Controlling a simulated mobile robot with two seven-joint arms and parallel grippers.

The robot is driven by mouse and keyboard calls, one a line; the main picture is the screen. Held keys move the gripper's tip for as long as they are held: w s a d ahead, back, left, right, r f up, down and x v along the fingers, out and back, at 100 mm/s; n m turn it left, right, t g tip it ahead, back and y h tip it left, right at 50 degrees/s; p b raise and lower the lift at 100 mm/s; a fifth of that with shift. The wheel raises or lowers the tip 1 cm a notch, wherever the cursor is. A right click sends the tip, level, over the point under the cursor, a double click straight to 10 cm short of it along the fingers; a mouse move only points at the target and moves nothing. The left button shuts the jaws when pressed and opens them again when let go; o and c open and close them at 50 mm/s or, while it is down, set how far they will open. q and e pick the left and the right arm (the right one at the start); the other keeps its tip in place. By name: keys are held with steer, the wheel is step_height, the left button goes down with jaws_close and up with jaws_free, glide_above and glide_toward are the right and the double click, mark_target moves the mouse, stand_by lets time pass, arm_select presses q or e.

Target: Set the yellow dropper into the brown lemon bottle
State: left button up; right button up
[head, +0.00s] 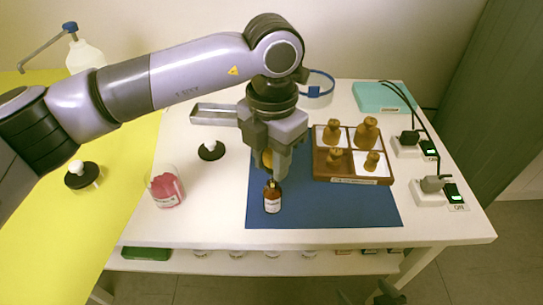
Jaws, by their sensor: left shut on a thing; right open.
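The brown lemon bottle (272,201) stands upright on the blue mat (325,208), with a pale label facing me. My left gripper (275,165) comes down from above, directly over the bottle's neck, and is shut on the yellow dropper (267,159). Only a small yellow part of the dropper shows beside the fingers. Its lower end is hard to make out, so I cannot tell whether it is inside the bottle's mouth. My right gripper (386,293) is low at the bottom edge, in front of the table, dark and only partly seen; it is open.
A brown tray (353,181) with several brown stoppered pieces stands right of the bottle. A glass with pink contents (165,187) and a black-based white knob (211,150) are left. Switched sockets with cables (430,190) line the right edge. The mat's front is clear.

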mark_target(271, 152)
arm_select(q)
steer(key=shift+f, duration=0.45)
steer(key=shift+f+b, duration=0.1)
steer(key=shift+b, duration=0.25)
steer(key=shift+f+b, duration=1.05)
steer(key=shift+f, duration=0.3)
steer(key=o, duration=0.7)
steer(key=shift+r, duration=0.1)
steer(key=shift+r+p, duration=2)
steer(key=shift+r, duration=1.5)
